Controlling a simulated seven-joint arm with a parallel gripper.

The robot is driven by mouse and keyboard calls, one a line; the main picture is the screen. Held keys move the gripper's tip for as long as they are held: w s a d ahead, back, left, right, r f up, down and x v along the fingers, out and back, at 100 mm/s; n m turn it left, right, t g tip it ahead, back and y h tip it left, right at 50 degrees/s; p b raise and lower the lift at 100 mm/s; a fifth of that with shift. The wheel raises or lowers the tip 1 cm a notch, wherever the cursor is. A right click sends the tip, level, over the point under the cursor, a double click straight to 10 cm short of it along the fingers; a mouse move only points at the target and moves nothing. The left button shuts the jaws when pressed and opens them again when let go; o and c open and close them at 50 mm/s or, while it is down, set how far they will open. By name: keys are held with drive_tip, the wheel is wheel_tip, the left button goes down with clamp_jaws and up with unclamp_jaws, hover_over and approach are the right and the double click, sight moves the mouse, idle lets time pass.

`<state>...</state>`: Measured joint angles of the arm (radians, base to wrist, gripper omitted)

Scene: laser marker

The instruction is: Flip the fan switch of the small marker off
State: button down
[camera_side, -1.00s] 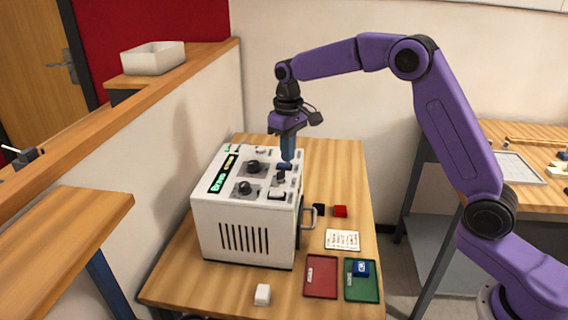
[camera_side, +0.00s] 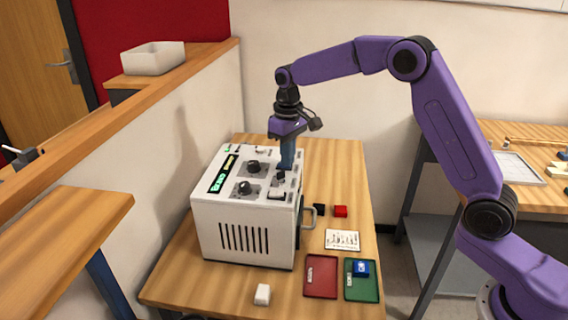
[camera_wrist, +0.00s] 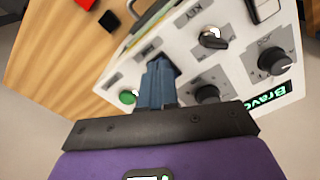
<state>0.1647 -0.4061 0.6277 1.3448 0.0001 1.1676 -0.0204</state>
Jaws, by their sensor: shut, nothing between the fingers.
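The small marker (camera_side: 243,221) is a white box with a vented front and a control panel on top, standing on the wooden table. Its panel holds black knobs (camera_side: 253,167), a lit green display (camera_side: 222,174) and several switches. My gripper (camera_side: 285,170) is shut and empty, pointing down with its blue fingertips at the panel's right side. In the wrist view the fingers (camera_wrist: 158,85) reach a dark slot or switch on the panel, between a green button (camera_wrist: 128,97) and a black knob (camera_wrist: 207,94). The fingertips hide that part, so I cannot tell the switch's position or whether they touch it.
A white block (camera_side: 262,294), a red block (camera_side: 340,211), a black block (camera_side: 319,209) and a paper label (camera_side: 342,240) lie on the table.

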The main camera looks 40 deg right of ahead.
drive_tip(key=shift+f, duration=0.1)
drive_tip(key=shift+r, duration=3.45)
drive_tip(key=shift+s+a, duration=0.15)
drive_tip(key=shift+s, duration=0.05)
drive_tip(key=s+a+n, duration=0.2)
drive_tip(key=s, duration=0.8)
drive_tip(key=s+a+n, duration=0.3)
drive_tip(key=s, duration=0.6)
drive_tip(key=s+d+f+n, duration=0.2)
drive_tip(key=s+d, duration=0.2)
drive_tip(key=s, duration=0.6)
drive_tip(key=s+d+f+n, duration=0.2)
drive_tip(key=s+d+f, duration=0.1)
drive_tip(key=s, duration=0.8)
drive_tip(key=shift+d+f+n, duration=0.3)
drive_tip(key=shift+d+f, duration=0.05)
drive_tip(key=shift+d, duration=0.45)
